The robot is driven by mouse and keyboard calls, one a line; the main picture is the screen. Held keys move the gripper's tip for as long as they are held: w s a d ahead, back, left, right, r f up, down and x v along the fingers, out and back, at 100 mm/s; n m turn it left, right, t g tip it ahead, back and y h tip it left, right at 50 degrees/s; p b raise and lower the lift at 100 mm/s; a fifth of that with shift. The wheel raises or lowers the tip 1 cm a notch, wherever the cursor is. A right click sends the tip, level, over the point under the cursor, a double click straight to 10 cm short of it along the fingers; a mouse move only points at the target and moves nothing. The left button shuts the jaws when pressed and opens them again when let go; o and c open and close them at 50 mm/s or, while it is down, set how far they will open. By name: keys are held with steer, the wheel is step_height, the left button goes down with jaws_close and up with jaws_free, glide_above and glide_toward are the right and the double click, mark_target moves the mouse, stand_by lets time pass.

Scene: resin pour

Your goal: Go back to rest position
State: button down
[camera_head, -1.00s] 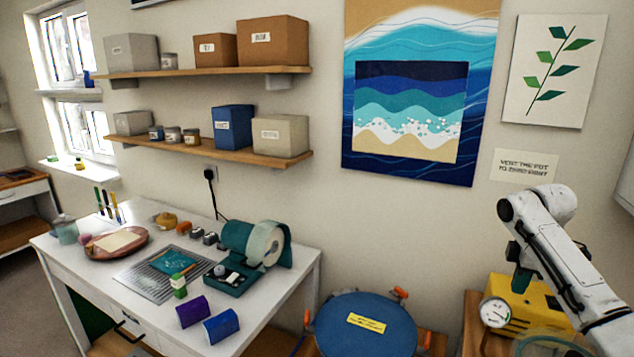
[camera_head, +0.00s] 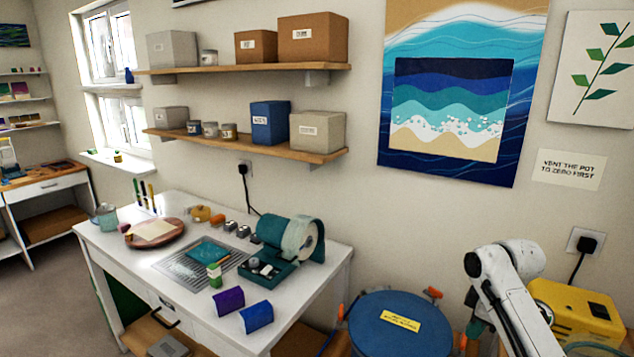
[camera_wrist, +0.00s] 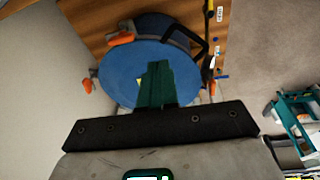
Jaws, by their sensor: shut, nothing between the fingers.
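My gripper (camera_wrist: 157,82) shows in the wrist view with its dark green fingers together and nothing between them. It points toward a round blue lid (camera_wrist: 118,75), apart from it as far as I can tell. In the head view my white arm is folded at the lower right, and the gripper itself is hard to make out there. The blue lid (camera_head: 380,335) with a yellow label (camera_head: 400,321) and orange clamps stands to the left of my arm.
A white worktable (camera_head: 110,243) with a tape dispenser (camera_head: 300,240), a grid mat (camera_head: 180,267) and purple (camera_head: 229,300) and blue (camera_head: 256,317) pieces stands left. A yellow machine (camera_head: 580,310) is behind my arm. Wooden shelves (camera_head: 250,147) hang above. Open floor (camera_head: 55,300) lies at far left.

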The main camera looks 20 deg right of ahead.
steer(key=s+a+f+m+y+b, duration=0.1)
steer(key=s+a+f, duration=0.2)
steer(key=a+f, duration=0.3)
steer(key=s+a+f+m, duration=0.2)
steer(key=s+a+f, duration=0.2)
steer(key=a, duration=0.5)
steer(key=s+a+f+m+y+b, duration=0.1)
steer(key=s+a+f, duration=0.25)
steer(key=a, duration=0.35)
steer(key=s+f+m+g+h+b, duration=0.1)
steer(key=s+f+m, duration=0.3)
steer(key=s, duration=1.8)
steer(key=shift+a+f+h+b, duration=0.2)
steer(key=shift+a+h+b, duration=0.3)
steer(key=shift+h, duration=0.3)
steer(key=shift+s+d, duration=0.1)
steer(key=c, duration=1.8)
jaws_free()
